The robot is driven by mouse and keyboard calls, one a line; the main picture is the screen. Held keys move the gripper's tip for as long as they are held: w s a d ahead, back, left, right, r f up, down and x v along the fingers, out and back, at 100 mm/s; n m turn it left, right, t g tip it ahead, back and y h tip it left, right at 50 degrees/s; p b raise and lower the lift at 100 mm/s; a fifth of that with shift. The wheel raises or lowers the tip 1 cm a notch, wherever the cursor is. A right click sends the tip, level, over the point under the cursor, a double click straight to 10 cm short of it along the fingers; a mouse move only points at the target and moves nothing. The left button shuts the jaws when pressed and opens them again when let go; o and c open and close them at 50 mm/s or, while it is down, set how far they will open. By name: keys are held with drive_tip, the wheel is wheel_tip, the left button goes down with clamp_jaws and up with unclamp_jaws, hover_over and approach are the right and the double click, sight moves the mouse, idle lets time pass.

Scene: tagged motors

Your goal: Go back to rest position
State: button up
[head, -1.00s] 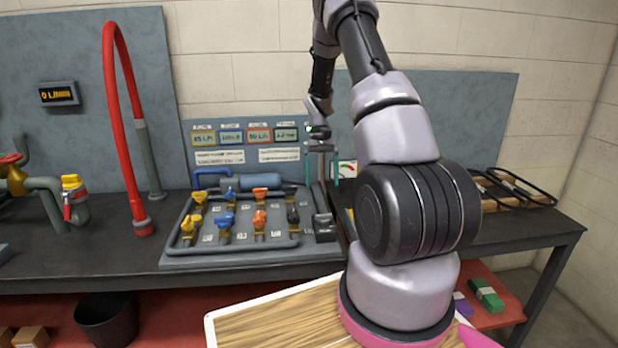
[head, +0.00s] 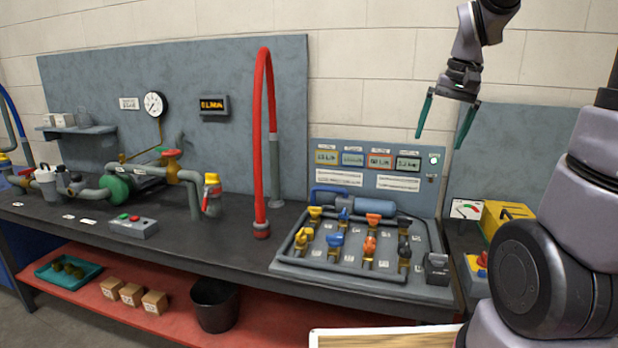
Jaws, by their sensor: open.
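My gripper (head: 440,122) hangs in the air at the upper right, in front of the back wall panel. Its two teal fingers point down and are spread apart, with nothing between them. It is above the valve board (head: 365,277), which carries several yellow, blue, orange and black handled valves. My arm runs from the gripper out of the top of the picture and shows again at the right edge.
The dark workbench (head: 250,265) holds a red hose (head: 262,140), pipework with a green motor (head: 115,188), a button box (head: 133,226) and a yellow box (head: 503,215). A black bin (head: 214,304) and several small boxes (head: 131,293) are below.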

drive_tip(key=s+a+r+t, duration=0.2)
drive_tip(key=s+r, duration=0.1)
drive_tip(key=s, duration=0.3)
drive_tip(key=s+a+r+t, duration=0.2)
drive_tip(key=s, duration=0.5)
drive_tip(key=shift+s+a+r+t+y, duration=0.3)
drive_tip(key=shift+a+r+t, duration=0.05)
drive_tip(key=shift+r+t, duration=0.05)
idle(0.8)
